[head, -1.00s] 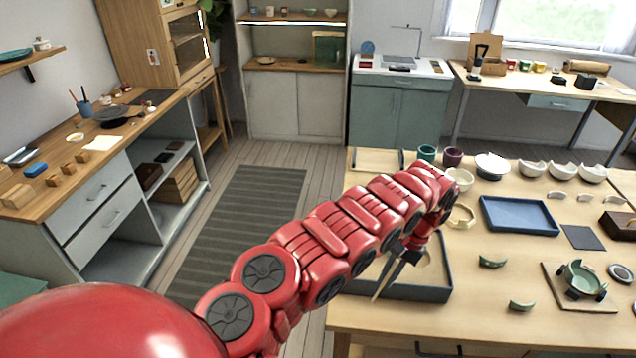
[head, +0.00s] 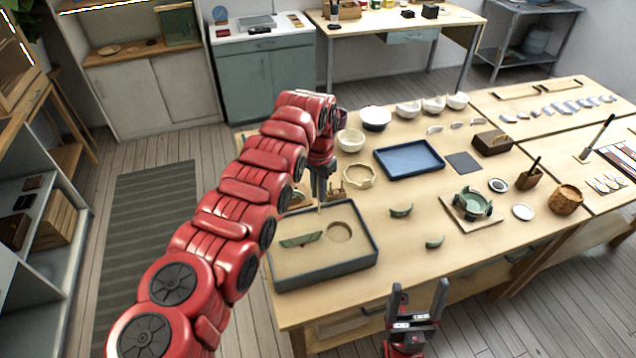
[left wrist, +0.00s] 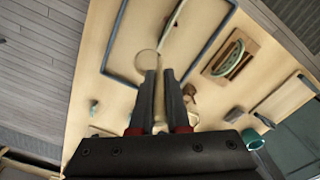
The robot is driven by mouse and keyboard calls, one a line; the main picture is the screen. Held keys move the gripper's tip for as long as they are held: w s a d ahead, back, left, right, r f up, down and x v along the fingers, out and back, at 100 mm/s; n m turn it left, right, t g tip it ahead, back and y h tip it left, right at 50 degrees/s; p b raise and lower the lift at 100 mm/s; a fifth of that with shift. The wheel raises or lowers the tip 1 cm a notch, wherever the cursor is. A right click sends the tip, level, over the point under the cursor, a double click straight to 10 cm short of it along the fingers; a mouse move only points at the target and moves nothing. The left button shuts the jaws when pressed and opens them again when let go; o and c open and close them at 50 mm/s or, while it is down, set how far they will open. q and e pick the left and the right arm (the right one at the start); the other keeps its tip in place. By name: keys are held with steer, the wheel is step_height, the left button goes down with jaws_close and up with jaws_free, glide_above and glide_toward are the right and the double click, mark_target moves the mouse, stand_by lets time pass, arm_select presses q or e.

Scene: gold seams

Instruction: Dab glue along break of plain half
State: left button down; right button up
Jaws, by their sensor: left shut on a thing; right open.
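My left gripper (head: 321,196) is shut on a thin pale stick (left wrist: 160,103), above the back edge of the grey-rimmed sand tray (head: 371,258). The tray's rim also shows in the left wrist view (left wrist: 121,22). A green curved piece (head: 298,241) lies in the tray beside a round hollow (head: 340,232). In the left wrist view a green curved piece (left wrist: 230,58) rests in a wooden holder, right of the fingers; my arm mostly hides it in the head view. I cannot tell which piece is the plain half. My right gripper (head: 419,290) is open and empty at the table's front edge.
Two green shards (head: 401,211) lie right of the tray. A green bowl piece (head: 470,205) sits on a clamped board. A blue tray (head: 410,173), a cream ring (head: 360,187) and white bowls (head: 375,124) stand farther back. The table's front middle is clear.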

arm_select(q)
steer(key=shift+s+a+f, duration=0.15)
steer(key=shift+f, duration=0.05)
step_height(320, 180, down, 2)
steer(key=shift+f+b, duration=0.15)
steer(key=shift+b, duration=0.15)
steer(key=shift+f+b, duration=0.35)
steer(key=shift+f, duration=0.45)
step_height(320, 180, down, 2)
steer(key=shift+f+b, duration=0.25)
steer(key=shift+b, duration=0.9)
steer(key=shift+r, duration=0.1)
